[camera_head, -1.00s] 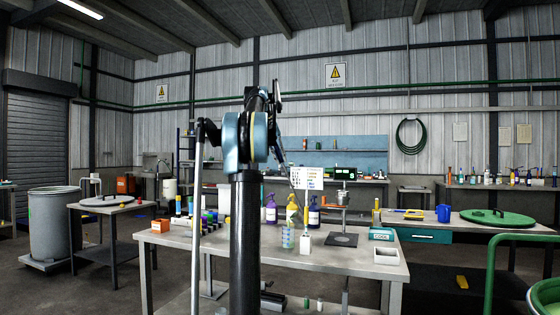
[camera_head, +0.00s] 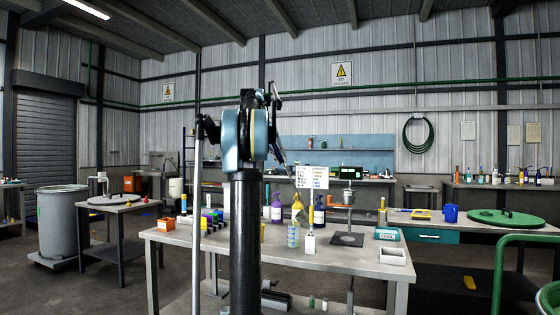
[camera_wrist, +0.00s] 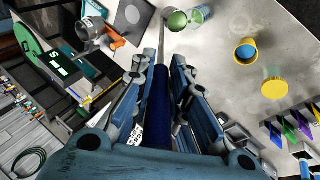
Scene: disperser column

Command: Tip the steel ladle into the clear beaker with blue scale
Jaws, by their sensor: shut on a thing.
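My gripper (camera_wrist: 170,90) is shut on the blue handle (camera_wrist: 158,118) of the steel ladle. The ladle's thin steel shaft (camera_wrist: 162,42) runs away from the jaws toward the top of the wrist view. In the head view the clear beaker (camera_head: 293,236) stands upright on the table, greenish and bluish. My gripper is mostly hidden behind my arm there.
A stand base (camera_head: 347,239), a teal box (camera_head: 387,233) and a white tray (camera_head: 392,256) are to the right. The front of the table is fairly clear.

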